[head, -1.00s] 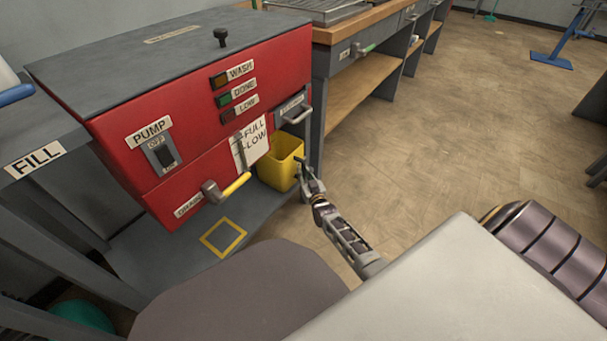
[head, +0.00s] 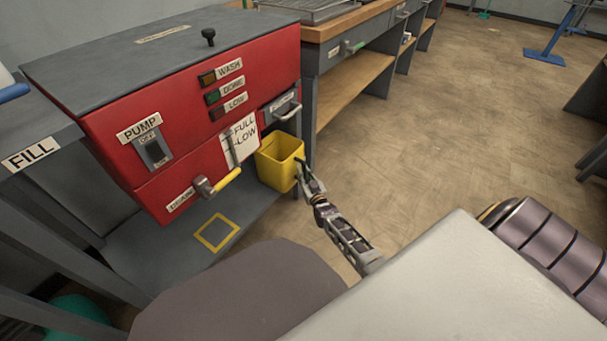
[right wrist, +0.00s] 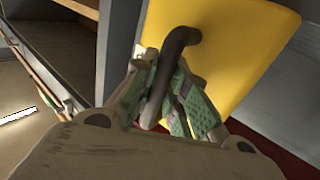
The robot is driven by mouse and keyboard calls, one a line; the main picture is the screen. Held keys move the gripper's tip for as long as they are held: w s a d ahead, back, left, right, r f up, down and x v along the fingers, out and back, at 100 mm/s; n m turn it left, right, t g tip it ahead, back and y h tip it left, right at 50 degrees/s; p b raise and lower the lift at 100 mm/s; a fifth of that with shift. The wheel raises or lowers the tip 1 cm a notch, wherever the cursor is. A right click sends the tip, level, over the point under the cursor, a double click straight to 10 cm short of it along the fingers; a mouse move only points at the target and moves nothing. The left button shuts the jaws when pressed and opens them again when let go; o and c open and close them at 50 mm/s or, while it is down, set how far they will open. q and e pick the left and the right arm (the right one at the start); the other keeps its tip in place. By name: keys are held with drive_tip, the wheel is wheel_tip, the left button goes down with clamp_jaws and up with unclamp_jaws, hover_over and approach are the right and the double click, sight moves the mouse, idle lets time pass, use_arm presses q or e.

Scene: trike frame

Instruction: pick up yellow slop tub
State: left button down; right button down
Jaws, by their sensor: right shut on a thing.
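The yellow slop tub (head: 277,162) stands at the right end of the grey lower shelf, under the right corner of the red machine. In the right wrist view the tub (right wrist: 228,40) fills the upper right, with a dark curved handle (right wrist: 183,42) on its near side. My right gripper (head: 302,170) reaches the tub's right side. In the right wrist view my right gripper (right wrist: 175,100) is shut on that handle, with green finger pads either side of it. The tub looks upright. My left gripper is in neither view.
The red machine (head: 190,110) overhangs the shelf, with a yellow-handled valve (head: 222,182) left of the tub. A yellow square outline (head: 217,232) marks the grey shelf (head: 165,245). A workbench (head: 345,75) stands behind. Open floor (head: 430,120) lies to the right.

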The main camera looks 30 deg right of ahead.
drive_tip(key=c, duration=1.3)
unclamp_jaws()
drive_tip(key=shift+c, duration=0.2)
drive_tip(key=s+a, duration=0.2)
drive_tip(key=s, duration=0.9)
drive_tip(key=shift+s, duration=0.4)
drive_tip(key=shift+a, duration=0.1)
